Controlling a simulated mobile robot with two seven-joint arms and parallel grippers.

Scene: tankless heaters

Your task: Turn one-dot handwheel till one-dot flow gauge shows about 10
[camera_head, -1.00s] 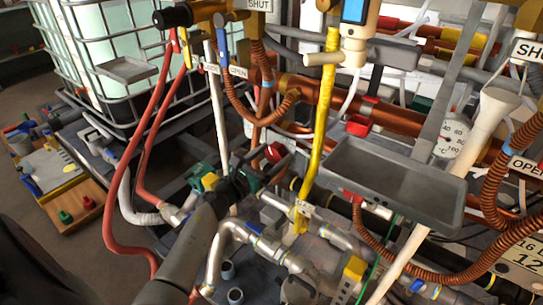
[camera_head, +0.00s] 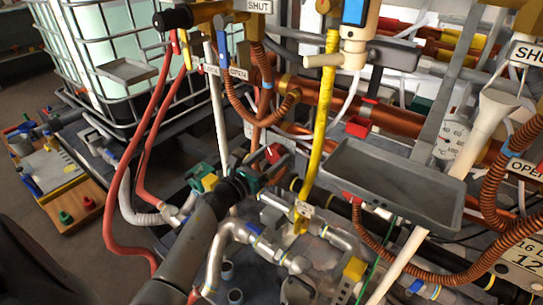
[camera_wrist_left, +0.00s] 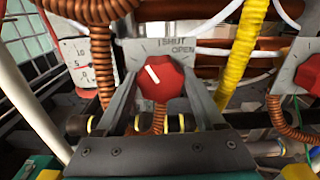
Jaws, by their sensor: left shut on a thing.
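A red handwheel (camera_wrist_left: 160,80) with a white pointer mark sits in front of a grey plate lettered SHUT and OPEN in the left wrist view. Its pointer tilts to the upper left. My left gripper (camera_wrist_left: 158,100) is shut on this handwheel, one finger on each side. In the head view the left gripper (camera_head: 262,166) reaches in among the pipes, and a bit of the red handwheel (camera_head: 273,153) shows at its tip. A white gauge (camera_wrist_left: 76,52) with marks 0 and 5 stands left of the handwheel, partly covered by a copper hose; I cannot read its pointer. No dot is legible. My right gripper is out of view.
A second red handwheel (camera_wrist_left: 310,74) is at the right edge of the wrist view. A copper hose (camera_wrist_left: 100,60) and a yellow hose (camera_wrist_left: 243,50) flank the held wheel. In the head view a grey tray (camera_head: 395,185) and a temperature dial (camera_head: 452,133) are at right.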

